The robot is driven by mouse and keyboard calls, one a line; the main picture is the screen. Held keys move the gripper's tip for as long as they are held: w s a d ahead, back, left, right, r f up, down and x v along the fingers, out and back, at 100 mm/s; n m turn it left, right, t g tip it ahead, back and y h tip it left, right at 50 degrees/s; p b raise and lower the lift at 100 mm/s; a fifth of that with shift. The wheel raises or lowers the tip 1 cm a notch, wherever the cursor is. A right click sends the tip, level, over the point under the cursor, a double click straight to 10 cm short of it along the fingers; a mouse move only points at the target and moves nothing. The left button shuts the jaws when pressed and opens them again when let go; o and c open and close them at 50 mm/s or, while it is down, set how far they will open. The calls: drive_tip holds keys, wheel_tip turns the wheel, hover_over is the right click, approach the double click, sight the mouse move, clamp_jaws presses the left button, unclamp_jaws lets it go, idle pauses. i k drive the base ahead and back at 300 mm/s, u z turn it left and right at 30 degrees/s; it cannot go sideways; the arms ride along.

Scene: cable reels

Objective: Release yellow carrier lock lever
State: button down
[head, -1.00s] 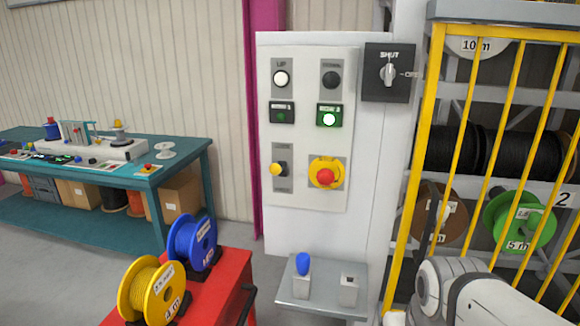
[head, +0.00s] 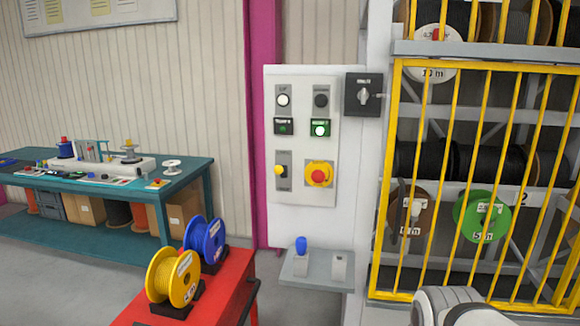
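A small lever with a yellow knob (head: 279,171) sits on a grey plate at the lower left of the white control panel (head: 306,218). It looks like the yellow lock lever, but its label is too small to read. A red emergency button on a yellow surround (head: 319,174) is right of it. My gripper is out of view. Only a white part of my arm shows at the bottom right, well apart from the lever.
A yellow barred gate (head: 391,180) fronts the reel rack at right. A grey shelf (head: 316,277) with a blue knob (head: 301,245) juts below the panel. A red cart (head: 232,290) carries yellow (head: 174,278) and blue (head: 204,241) reels. A teal workbench (head: 190,178) stands left.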

sight(278, 169)
drive_tip(key=z, duration=0.15)
drive_tip(key=i, duration=0.9)
drive_tip(key=u, duration=0.05)
